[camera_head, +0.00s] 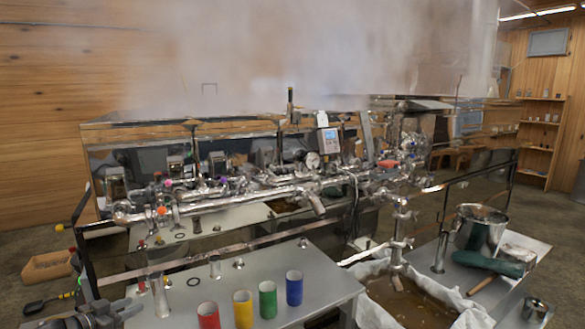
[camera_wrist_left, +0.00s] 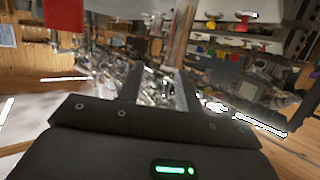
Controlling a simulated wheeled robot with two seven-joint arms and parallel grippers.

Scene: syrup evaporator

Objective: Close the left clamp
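My left gripper (camera_head: 122,308) is at the bottom left corner of the head view, low beside the near table's left end. In the left wrist view its two fingers (camera_wrist_left: 160,88) stand apart with nothing clearly held between them. The shiny pipe assembly (camera_head: 245,195) runs across the front of the evaporator, with several fittings and small coloured knobs. I cannot clearly single out the left clamp; a fitting with an orange knob (camera_head: 162,210) sits at the pipe's left end. The gripper is apart from that fitting, nearer and lower. My right gripper is not in view.
The near metal table (camera_head: 255,258) holds red (camera_head: 208,315), yellow (camera_head: 243,309), green (camera_head: 268,299) and blue (camera_head: 294,288) cylinders. An upright metal tube (camera_head: 159,296) stands close to my left gripper. A pot (camera_head: 478,230) is at the right. Steam hides the area above.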

